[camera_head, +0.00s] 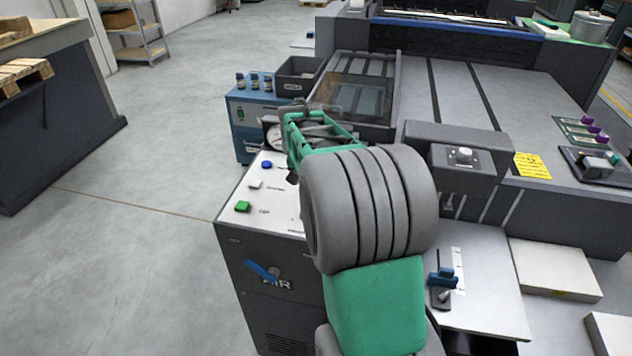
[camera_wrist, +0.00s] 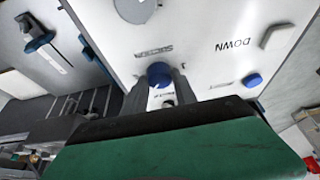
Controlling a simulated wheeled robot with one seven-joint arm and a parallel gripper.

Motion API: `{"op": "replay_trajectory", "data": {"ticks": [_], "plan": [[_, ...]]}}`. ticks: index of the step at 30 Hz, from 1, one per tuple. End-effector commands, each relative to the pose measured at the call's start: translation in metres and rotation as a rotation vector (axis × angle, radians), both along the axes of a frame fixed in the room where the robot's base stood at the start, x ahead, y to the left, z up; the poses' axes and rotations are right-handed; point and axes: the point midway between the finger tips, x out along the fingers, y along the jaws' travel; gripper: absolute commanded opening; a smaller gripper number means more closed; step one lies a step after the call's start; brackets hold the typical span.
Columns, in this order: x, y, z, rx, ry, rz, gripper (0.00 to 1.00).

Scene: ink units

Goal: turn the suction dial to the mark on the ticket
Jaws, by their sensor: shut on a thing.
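The suction dial is a blue round knob (camera_wrist: 160,74) on the white panel, with an upside-down label beside it that seems to read SUCTION. My gripper (camera_wrist: 163,79) is shut on this knob, one grey finger on each side, in the wrist view. Its pointer and scale are too small or hidden to read. In the head view my arm and green gripper body cover the dial and fingertips. The yellow ticket (camera_head: 533,166) lies on the press at right, beside a grey box with a pale knob (camera_head: 463,155); its writing is not legible.
The white panel (camera_head: 262,190) carries green (camera_head: 243,207), white and blue (camera_head: 266,164) buttons. A blue button (camera_wrist: 252,80) and the word DOWN lie right of the dial in the wrist view. A blue unit with small bottles (camera_head: 250,112) stands behind.

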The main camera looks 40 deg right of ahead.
Motion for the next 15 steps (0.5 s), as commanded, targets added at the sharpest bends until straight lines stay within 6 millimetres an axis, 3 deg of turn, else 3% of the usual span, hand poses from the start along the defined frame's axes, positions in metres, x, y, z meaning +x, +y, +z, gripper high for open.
{"op": "replay_trajectory", "data": {"ticks": [5, 6, 12, 15], "plan": [[-0.0007, -0.0001, -0.0009, 0.001, 0.002, 0.0, 0.0], [-0.0007, -0.0001, -0.0009, 0.001, 0.002, 0.0, 0.36], [-0.0004, 0.0001, -0.0006, 0.0, 0.001, 0.001, 0.53], [-0.0002, 0.0002, -0.0004, 0.0, 0.001, 0.002, 0.54]]}}
